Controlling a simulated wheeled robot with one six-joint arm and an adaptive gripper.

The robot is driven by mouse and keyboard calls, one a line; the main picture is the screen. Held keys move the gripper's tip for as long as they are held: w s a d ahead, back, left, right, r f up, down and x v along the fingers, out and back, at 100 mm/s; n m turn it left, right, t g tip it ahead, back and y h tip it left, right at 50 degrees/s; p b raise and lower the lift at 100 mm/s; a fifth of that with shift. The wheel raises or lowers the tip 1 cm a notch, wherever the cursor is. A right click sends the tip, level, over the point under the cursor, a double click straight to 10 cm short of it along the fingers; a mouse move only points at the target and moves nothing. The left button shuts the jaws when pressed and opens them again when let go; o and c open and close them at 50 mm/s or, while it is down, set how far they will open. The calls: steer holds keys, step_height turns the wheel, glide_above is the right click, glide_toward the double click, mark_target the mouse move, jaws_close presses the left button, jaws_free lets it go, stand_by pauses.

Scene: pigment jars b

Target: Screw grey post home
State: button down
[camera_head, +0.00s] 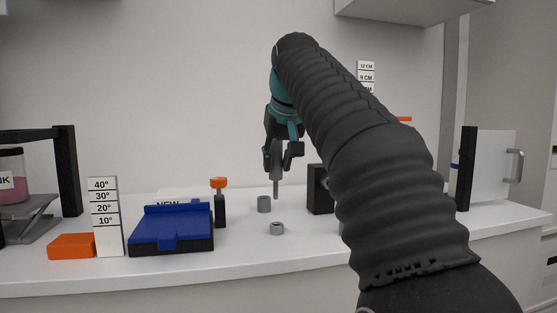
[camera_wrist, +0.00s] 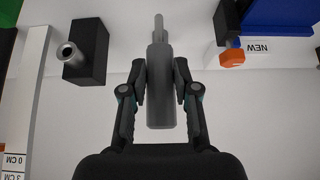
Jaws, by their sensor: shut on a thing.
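The grey post (camera_head: 276,160) hangs upright in my gripper (camera_head: 278,150), its thin lower end above the white counter. In the wrist view, my gripper (camera_wrist: 160,75) is shut on the thick part of the grey post (camera_wrist: 159,95), and its stepped thin end points away from the jaws.
A black block (camera_head: 318,190) stands right of the post, partly behind my arm. An orange-topped black stand (camera_head: 219,205) and blue box (camera_head: 172,228) are left. The front counter is clear.

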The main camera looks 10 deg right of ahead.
mark_target(278, 180)
steer(key=shift+s, duration=0.15)
steer(key=shift+s, duration=0.1)
steer(key=shift+f+b, duration=1.1)
steer(key=shift+f, duration=0.5)
steer(key=shift+f+p, duration=0.15)
steer(key=shift+p, duration=0.15)
stand_by(0.5)
steer(key=shift+f, duration=0.35)
steer(key=shift+f+b, duration=1.25)
steer(key=shift+f, duration=0.15)
stand_by(0.3)
steer(key=c, duration=1.1)
jaws_free()
steer(key=shift+r, duration=0.1)
